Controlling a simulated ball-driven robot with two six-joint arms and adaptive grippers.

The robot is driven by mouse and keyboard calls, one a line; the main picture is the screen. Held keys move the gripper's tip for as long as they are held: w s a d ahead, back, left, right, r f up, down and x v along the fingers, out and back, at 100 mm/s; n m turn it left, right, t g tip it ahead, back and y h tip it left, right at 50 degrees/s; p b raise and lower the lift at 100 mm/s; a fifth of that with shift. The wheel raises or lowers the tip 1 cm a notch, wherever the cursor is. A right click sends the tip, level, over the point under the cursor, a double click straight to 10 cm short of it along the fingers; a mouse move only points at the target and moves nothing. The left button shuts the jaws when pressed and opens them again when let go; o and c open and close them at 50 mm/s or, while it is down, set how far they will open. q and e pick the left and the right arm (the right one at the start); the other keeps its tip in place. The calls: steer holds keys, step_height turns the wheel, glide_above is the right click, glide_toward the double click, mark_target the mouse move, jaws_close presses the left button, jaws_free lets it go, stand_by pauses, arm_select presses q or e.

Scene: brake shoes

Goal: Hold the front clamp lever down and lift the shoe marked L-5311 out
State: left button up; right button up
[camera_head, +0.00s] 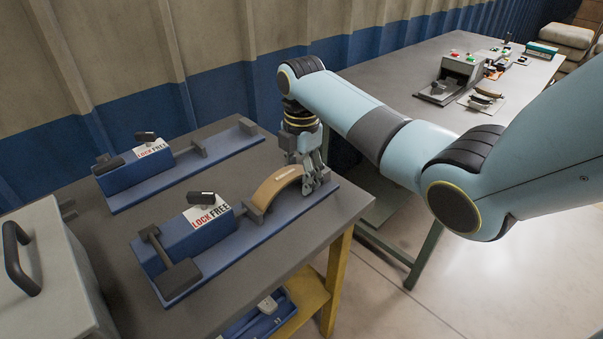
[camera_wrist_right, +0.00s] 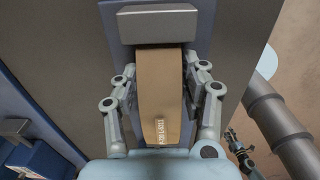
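The tan curved brake shoe (camera_head: 276,186) stands in the front blue fixture (camera_head: 243,240), near the table's right edge. My right gripper (camera_head: 311,178) is at the shoe's right end. Its fingers (camera_wrist_right: 160,80) lie along both sides of the shoe, very close; I cannot tell whether they press on it. My left gripper is out of view.
A second blue fixture (camera_head: 135,183) with a similar lever and no shoe lies behind. A grey case with a black handle (camera_head: 35,270) stands at the left. A blue bin (camera_head: 262,317) sits on the shelf below. Another table (camera_head: 400,70) with equipment stands at the back right.

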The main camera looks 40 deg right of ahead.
jaws_close()
steer(key=shift+r, duration=0.1)
steer(key=shift+o, duration=2.2)
jaws_free()
